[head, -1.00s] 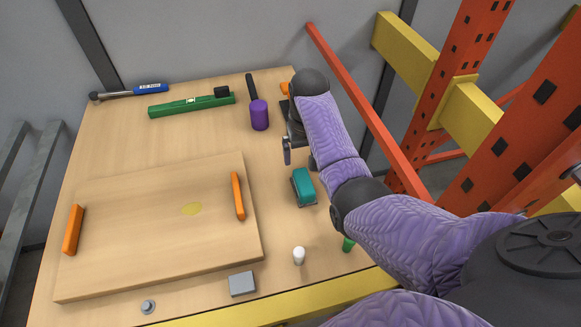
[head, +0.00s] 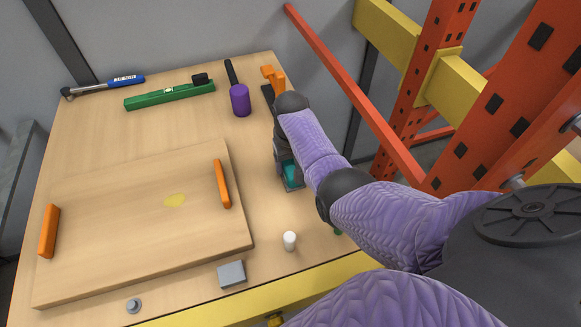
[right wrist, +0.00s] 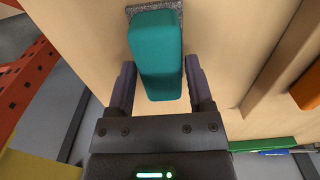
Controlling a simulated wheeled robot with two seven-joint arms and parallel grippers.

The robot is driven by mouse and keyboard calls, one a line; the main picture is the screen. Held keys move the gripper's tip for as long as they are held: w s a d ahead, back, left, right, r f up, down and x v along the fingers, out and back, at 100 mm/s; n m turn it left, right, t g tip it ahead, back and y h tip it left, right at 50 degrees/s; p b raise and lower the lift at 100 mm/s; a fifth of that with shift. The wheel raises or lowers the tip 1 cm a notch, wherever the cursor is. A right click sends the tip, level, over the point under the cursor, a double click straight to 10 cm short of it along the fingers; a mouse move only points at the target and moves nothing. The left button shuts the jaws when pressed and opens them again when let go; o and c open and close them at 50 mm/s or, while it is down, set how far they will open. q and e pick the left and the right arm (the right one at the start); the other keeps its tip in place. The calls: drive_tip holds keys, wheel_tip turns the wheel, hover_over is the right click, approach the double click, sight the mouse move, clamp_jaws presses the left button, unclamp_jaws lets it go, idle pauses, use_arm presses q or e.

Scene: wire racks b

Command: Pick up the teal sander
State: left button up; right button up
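The teal sander (head: 291,174) rests on the wooden table, right of the board with orange handles, partly hidden by my right arm in the head view. In the right wrist view the sander (right wrist: 156,55) shows a teal body above a grey, speckled base. My right gripper (right wrist: 160,85) is open, with one finger on each side of the sander's near end. A gap shows between the right finger and the sander; the left finger is close to it. My right gripper is mostly hidden in the head view (head: 288,182). My left gripper is in neither view.
The wooden board (head: 130,235) with orange handles lies left of the sander. A white cylinder (head: 289,240) and a grey block (head: 232,274) stand nearer the front edge. Orange rack posts (head: 420,90) rise on the right.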

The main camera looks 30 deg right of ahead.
sight(290, 164)
drive_tip(key=c, duration=0.7)
clamp_jaws()
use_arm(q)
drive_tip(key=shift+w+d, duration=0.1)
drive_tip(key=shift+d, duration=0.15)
use_arm(e)
drive_tip(key=shift+r, duration=0.25)
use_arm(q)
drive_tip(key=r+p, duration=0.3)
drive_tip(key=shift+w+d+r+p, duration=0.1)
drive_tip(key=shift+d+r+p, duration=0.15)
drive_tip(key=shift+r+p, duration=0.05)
use_arm(e)
wheel_tip(290, 164, up, 10)
drive_tip(key=shift+f, duration=0.2)
